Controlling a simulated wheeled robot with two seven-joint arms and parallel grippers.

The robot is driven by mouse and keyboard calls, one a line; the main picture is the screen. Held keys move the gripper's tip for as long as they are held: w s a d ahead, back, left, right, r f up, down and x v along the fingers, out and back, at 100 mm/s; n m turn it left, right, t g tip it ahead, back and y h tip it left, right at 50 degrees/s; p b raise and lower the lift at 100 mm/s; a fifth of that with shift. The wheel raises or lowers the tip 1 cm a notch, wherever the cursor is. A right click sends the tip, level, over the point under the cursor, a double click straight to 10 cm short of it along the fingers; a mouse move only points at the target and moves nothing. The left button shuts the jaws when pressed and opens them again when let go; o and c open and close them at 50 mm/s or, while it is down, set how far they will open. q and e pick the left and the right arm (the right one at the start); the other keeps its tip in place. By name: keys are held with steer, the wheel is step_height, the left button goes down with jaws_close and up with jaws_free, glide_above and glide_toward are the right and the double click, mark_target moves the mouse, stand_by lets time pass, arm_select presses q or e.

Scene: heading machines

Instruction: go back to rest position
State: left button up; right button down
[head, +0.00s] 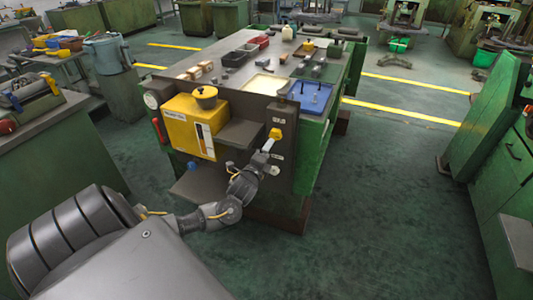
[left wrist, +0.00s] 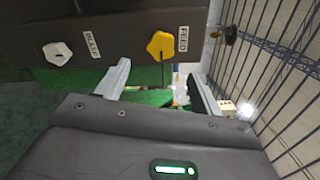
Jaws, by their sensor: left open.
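My left arm reaches from the lower left of the head view to the front of a green machine with a dark top. My left gripper (head: 267,146) is at the machine's front right corner, close to a yellow knob (head: 275,134). In the left wrist view, the gripper (left wrist: 160,82) is open with its two fingers apart. The yellow knob (left wrist: 160,45), beside a FEED label, shows beyond and between the fingers, with nothing gripped. I cannot tell whether a finger touches it. My right gripper is in neither view.
A white knob (left wrist: 57,53) is left of the yellow one. A blue tray (head: 311,97) sits on the top's right side. A green cabinet (head: 492,135) stands at right; the floor between (head: 400,200) is clear.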

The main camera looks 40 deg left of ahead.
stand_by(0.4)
arm_select(q)
steer(key=s+a+f+n+g+h, duration=0.15)
steer(key=f+n, duration=0.25)
steer(key=f, duration=0.5)
steer(key=s+f+n+g, duration=0.2)
steer(key=f+n+g, duration=0.1)
steer(key=f, duration=0.6)
steer(key=s+d+f+n+g, duration=0.2)
steer(key=s+f, duration=0.4)
steer(key=f, duration=0.2)
steer(key=s+d+f+n+g, duration=0.1)
steer(key=s+f+n+g, duration=0.1)
steer(key=s+f, duration=0.5)
steer(key=s+d+f+n+g+h, duration=0.2)
steer(key=s+d+f+n+g, duration=0.3)
steer(key=s+f, duration=0.9)
steer(key=s+d+f+g+h, duration=0.1)
steer(key=s+d+f, duration=0.1)
steer(key=s+d, duration=0.5)
steer(key=s+d+f+m+g+h, duration=0.1)
steer(key=s+d+f, duration=0.2)
steer(key=s+d, duration=0.4)
steer(key=s, duration=0.7)
steer(key=shift+s+f, duration=0.2)
steer(key=shift+f, duration=0.1)
